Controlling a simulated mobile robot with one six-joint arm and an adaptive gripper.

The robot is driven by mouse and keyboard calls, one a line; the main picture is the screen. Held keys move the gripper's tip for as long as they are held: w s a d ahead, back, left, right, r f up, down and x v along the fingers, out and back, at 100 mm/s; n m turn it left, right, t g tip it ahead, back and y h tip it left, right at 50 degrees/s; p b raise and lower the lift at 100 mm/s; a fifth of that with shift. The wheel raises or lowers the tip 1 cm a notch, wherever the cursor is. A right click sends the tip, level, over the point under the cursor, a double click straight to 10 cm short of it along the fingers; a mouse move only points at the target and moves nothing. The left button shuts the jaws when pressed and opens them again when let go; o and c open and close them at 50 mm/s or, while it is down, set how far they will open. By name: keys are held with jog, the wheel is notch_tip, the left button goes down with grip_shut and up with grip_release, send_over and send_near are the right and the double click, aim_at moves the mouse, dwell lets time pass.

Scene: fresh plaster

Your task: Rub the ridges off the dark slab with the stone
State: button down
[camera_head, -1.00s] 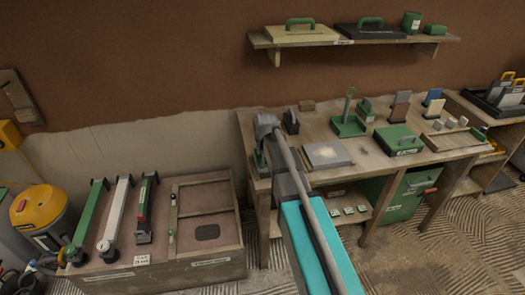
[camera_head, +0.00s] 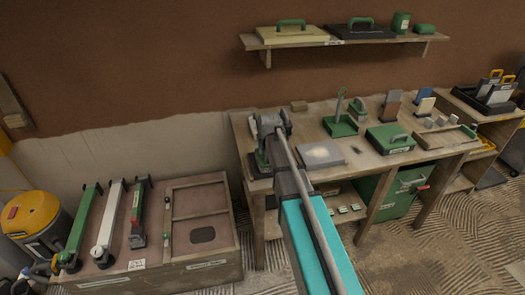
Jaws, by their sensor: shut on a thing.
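My gripper (camera_head: 268,128) is over the left end of the workbench (camera_head: 362,164), seen from behind along my arm. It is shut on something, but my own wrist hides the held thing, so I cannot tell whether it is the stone. A grey slab (camera_head: 320,155) with a pale, blotchy patch on top lies on the bench just right of my gripper, apart from it. A dark shape (camera_head: 261,165) shows just below my gripper at the bench's left end. I cannot tell whether it is the dark slab, and no ridges can be made out.
Behind and right of the grey slab stand a green tray with an upright handle (camera_head: 341,125), a green box (camera_head: 390,138) and several small blocks. A wall shelf (camera_head: 345,43) hangs above. A low wooden chest (camera_head: 215,262) with long tools stands left of the bench.

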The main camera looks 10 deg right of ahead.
jog(key=shift+d, duration=0.15)
jog(key=shift+d+f, duration=0.15)
jog(key=shift+d, duration=1.4)
jog(key=shift+d, duration=0.1)
jog(key=shift+d, duration=1.65)
jog(key=shift+d, duration=1.7)
